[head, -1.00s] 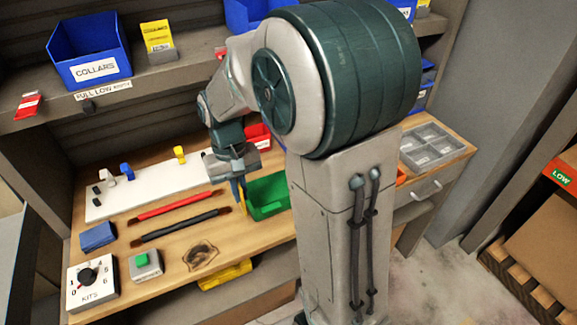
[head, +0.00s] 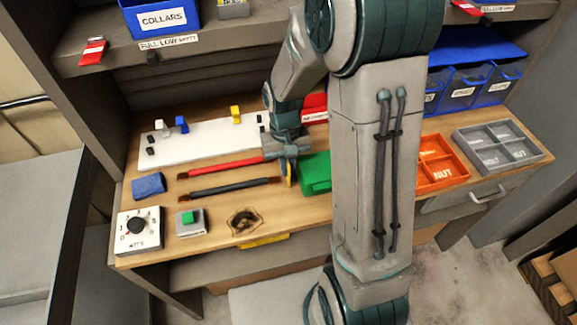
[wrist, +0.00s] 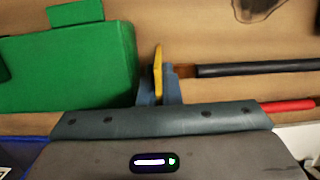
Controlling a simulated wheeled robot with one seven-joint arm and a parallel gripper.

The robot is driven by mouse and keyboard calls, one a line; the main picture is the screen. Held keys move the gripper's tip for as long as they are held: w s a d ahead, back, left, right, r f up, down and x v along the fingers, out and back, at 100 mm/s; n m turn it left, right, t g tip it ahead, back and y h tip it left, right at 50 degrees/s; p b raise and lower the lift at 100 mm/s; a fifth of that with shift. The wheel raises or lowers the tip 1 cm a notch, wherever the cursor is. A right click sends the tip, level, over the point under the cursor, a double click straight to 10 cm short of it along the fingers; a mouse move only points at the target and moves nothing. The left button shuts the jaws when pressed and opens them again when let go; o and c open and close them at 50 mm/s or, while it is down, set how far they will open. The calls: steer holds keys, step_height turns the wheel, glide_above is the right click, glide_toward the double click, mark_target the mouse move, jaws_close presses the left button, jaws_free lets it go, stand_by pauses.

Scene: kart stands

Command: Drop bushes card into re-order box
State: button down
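My gripper (head: 287,168) is at mid-bench, pointing down, just left of the green bin. In the wrist view its blue-grey fingers (wrist: 158,92) are closed on a thin yellow card (wrist: 158,68), seen edge-on. The card (head: 290,176) hangs below the fingers in the head view; its print cannot be read, so I cannot confirm it says bushes. A red box (head: 314,108) with a white label stands at the back of the bench, partly hidden by my arm. Its label is too small to read, so I cannot tell whether it is the re-order box.
The green bin (head: 316,172) is right beside the card. Red (head: 220,166) and black (head: 230,188) tools lie to the left, in front of a white board (head: 205,143). An orange tray (head: 443,163) and grey tray (head: 498,145) stand right. The front bench edge is mostly clear.

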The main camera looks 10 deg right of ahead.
steer(key=shift+f, duration=0.6)
steer(key=shift+f, duration=0.25)
steer(key=c, duration=1.9)
jaws_free()
steer(key=shift+r, duration=0.1)
